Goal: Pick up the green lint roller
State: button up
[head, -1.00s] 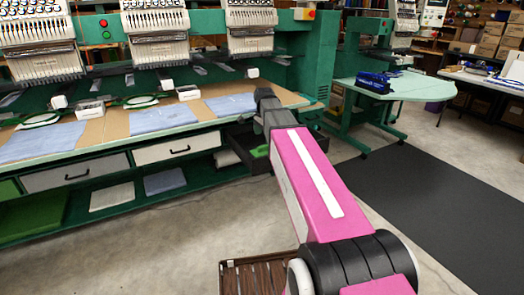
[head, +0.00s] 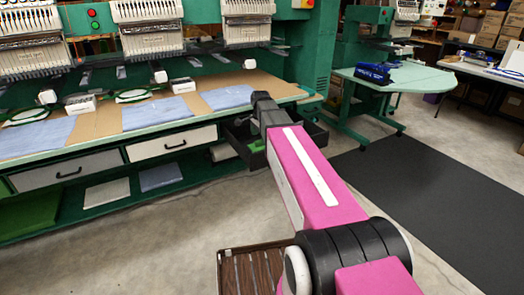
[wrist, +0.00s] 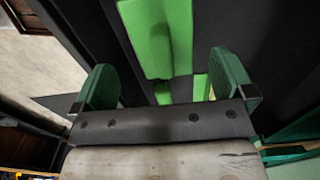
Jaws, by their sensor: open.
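The green lint roller (head: 257,146) lies in an open dark drawer (head: 238,134) under the table's right end, partly hidden by my arm. In the wrist view the bright green roller (wrist: 158,38) shows ahead of my gripper, with smaller green parts lower down between the fingers. My gripper (wrist: 166,82) is open, its two dark green finger pads apart and nothing held between them. In the head view the gripper is not clearly visible past the end of my arm, which reaches over the drawer.
The embroidery table with folded blue cloths (head: 160,112) stands on the left. Dark drawer walls surround the roller. A green-topped table (head: 415,82) with a blue item (head: 372,73) stands at the right. A black mat (head: 430,190) and bare floor lie in front.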

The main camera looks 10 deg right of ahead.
jog(key=shift+w+d+f, duration=0.1)
jog(key=shift+w+f, duration=0.05)
jog(key=shift+f, duration=1)
jog(key=shift+w+d+f, duration=0.1)
jog(key=shift+f, duration=1.05)
jog(key=c, duration=1)
notch_tip(320, 180, up, 10)
jog(key=shift+r, duration=0.1)
